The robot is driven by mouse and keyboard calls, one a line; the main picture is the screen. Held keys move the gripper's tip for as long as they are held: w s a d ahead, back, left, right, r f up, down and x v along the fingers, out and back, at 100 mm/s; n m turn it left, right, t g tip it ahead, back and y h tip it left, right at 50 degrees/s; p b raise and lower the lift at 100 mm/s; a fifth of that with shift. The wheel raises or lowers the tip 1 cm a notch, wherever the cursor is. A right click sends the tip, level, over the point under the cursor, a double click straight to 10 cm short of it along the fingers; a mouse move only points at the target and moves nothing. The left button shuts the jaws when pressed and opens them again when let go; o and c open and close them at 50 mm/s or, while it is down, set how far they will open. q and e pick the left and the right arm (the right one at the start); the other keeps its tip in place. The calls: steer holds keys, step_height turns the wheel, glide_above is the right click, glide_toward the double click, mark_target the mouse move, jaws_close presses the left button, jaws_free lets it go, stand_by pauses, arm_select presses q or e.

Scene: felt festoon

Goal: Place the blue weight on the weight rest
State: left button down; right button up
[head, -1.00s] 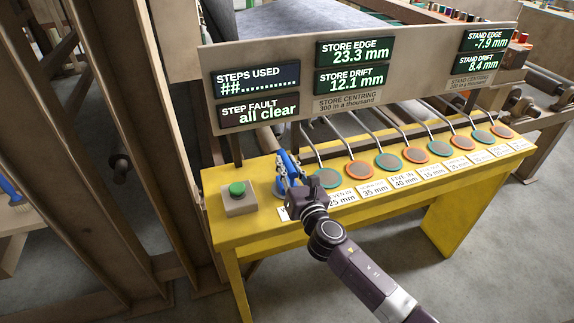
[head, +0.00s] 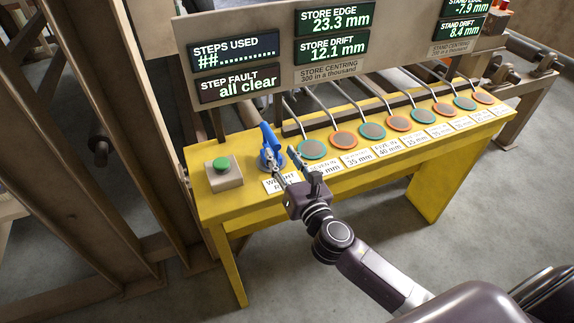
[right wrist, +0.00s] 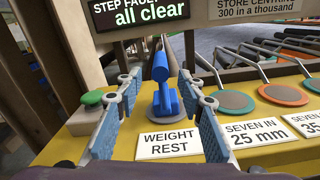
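The blue weight (head: 268,150) stands upright at the weight rest, behind the "WEIGHT REST" label (right wrist: 170,142), near the left end of the yellow bench. It also shows in the right wrist view (right wrist: 165,97), with a round base under it. My right gripper (head: 284,160) is in front of the weight. Its two fingers are spread wide, and in the right wrist view a gap shows between the weight and each finger. It holds nothing. My left gripper is not in view.
A green button (head: 221,164) on a grey box stands left of the weight. Several teal and orange ringed discs (head: 312,149) with metal levers line the yellow bench (head: 330,182) to the right. A display board (head: 283,83) rises behind, reading "all clear".

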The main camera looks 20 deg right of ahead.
steer(key=shift+s+d, duration=0.1)
steer(key=shift+s, duration=1.55)
